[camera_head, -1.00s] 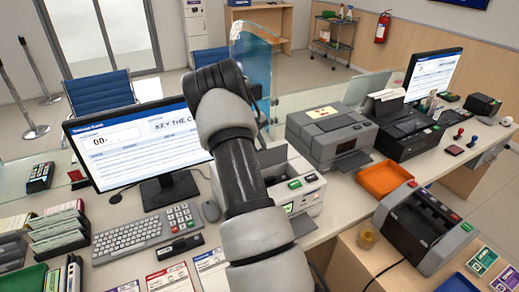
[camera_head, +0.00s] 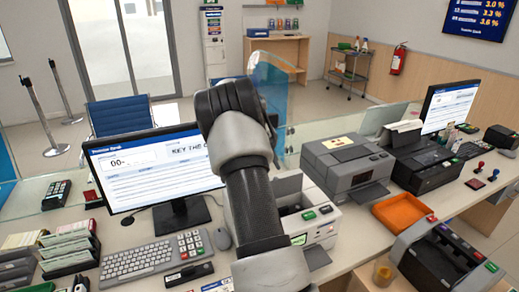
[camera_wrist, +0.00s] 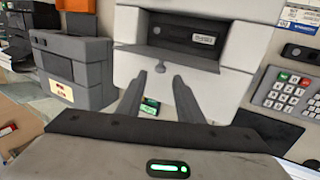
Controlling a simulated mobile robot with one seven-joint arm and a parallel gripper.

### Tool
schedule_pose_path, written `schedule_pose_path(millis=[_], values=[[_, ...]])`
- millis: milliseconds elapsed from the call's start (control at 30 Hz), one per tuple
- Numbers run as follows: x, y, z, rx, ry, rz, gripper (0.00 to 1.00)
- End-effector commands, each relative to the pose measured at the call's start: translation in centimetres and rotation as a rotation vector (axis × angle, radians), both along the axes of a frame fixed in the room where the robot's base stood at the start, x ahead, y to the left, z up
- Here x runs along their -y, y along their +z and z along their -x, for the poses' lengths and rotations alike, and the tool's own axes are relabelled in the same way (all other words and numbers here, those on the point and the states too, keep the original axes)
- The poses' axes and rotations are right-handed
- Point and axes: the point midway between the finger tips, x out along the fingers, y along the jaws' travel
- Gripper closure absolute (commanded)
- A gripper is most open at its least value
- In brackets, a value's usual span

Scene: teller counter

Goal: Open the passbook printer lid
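The grey boxy machine (camera_head: 345,163) with a yellow label on top looks like the passbook printer. It stands on the counter right of my arm in the head view, its top closed and a flat grey tray at its front. In the wrist view a similar dark grey machine (camera_wrist: 75,70) is at the left. My gripper (camera_wrist: 159,73) is open and empty, its two fingers apart before a white machine (camera_wrist: 195,38) with a dark recess. This white machine (camera_head: 318,228) is partly hidden by my arm in the head view. My gripper is hidden there.
A monitor (camera_head: 155,168), keyboard (camera_head: 155,257) and mouse (camera_head: 222,238) are on the left. An orange tray (camera_head: 402,212) and a dark grey counting machine (camera_head: 445,258) are at the right, a black printer (camera_head: 425,162) behind. A glass screen (camera_head: 270,110) stands beyond my arm.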

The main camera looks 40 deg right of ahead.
Motion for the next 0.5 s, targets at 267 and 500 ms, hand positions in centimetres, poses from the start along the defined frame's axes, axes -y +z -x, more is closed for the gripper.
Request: schedule_pose_path(millis=[267,500], values=[[-2.5,6.3,-0.9,0.003,0.002,0.002,0.67],[-3.7,9.4,-1.3,0.0,0.001,0.001,0.67]])
